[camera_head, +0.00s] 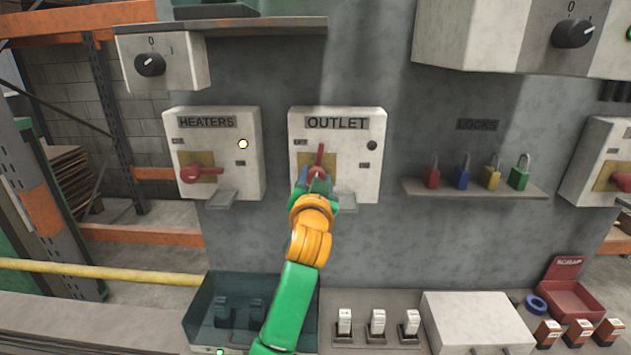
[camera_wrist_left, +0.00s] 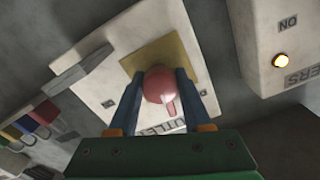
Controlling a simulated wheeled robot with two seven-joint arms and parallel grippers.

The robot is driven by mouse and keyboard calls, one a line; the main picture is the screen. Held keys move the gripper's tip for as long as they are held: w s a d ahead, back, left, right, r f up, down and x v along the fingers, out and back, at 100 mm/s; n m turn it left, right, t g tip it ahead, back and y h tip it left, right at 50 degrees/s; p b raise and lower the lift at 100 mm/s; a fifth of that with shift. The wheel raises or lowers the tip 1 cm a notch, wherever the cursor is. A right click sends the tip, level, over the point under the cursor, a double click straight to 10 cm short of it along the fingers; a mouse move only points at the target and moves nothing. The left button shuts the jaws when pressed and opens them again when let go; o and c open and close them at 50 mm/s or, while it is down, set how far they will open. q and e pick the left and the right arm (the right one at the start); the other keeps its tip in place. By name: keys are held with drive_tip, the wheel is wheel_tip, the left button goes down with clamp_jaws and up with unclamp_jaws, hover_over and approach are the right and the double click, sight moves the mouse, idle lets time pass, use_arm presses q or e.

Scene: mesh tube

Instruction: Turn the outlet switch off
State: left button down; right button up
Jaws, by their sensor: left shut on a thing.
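The OUTLET box (camera_head: 352,180) is a white panel on the grey wall, with a dark, unlit lamp (camera_head: 372,146) at its upper right. Its red switch handle (camera_head: 318,160) sits on a yellow plate and points up in the head view. My left gripper (camera_head: 317,182) reaches up to it from below, and my arm hides the lower part of the switch. In the left wrist view, the gripper's two fingers (camera_wrist_left: 158,92) are on either side of the red handle's round knob (camera_wrist_left: 157,84), closed on it. My right gripper is in neither view.
The HEATERS box (camera_head: 245,180), with a lit lamp and a red handle pointing right, is to the left. A shelf of several padlocks (camera_head: 475,188) is to the right. Small ledges stick out under the boxes. A counter with a bin and cases (camera_head: 475,320) lies below.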

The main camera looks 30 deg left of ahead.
use_arm(q)
drive_tip(key=shift+r+n, duration=0.1)
drive_tip(key=shift+n, duration=0.7)
drive_tip(key=shift+r, duration=0.1)
drive_tip(key=c, duration=0.6)
unclamp_jaws()
drive_tip(key=shift+o, duration=1.3)
drive_tip(key=shift+s+d+f+b, duration=0.2)
drive_tip(key=shift+s+f+b, duration=0.1)
drive_tip(key=shift+b, duration=0.15)
drive_tip(key=b+v, duration=0.2)
drive_tip(key=v, duration=0.4)
drive_tip(key=shift+s+r, duration=0.1)
drive_tip(key=shift+r, duration=0.05)
